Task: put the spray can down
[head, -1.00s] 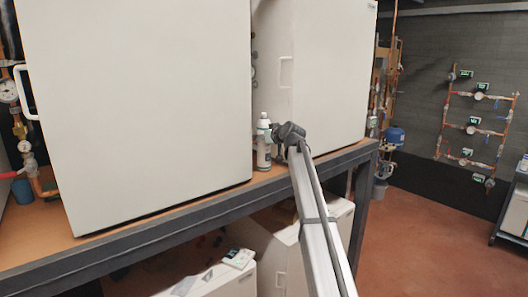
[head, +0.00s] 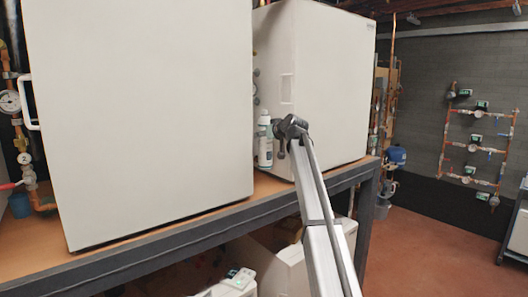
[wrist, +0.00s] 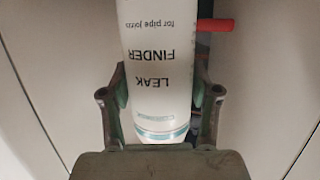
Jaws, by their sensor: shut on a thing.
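The spray can (head: 265,140) is a white, upright bottle in the head view, in the gap between two large white units. In the wrist view the can (wrist: 158,45) shows the words "LEAK FINDER for pipe joints" upside down and a teal band. My gripper (head: 287,128) reaches the can from the right side at its upper part. In the wrist view my gripper (wrist: 160,98) has one finger on each side of the can and is shut on it. I cannot tell whether the can's base touches the shelf.
The orange-brown shelf top (head: 262,186) has a dark metal front edge. The left white unit (head: 140,110) and right white unit (head: 330,85) leave a narrow gap around the can. Pipes with valves are behind it; a red handle (wrist: 215,25) shows in the wrist view.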

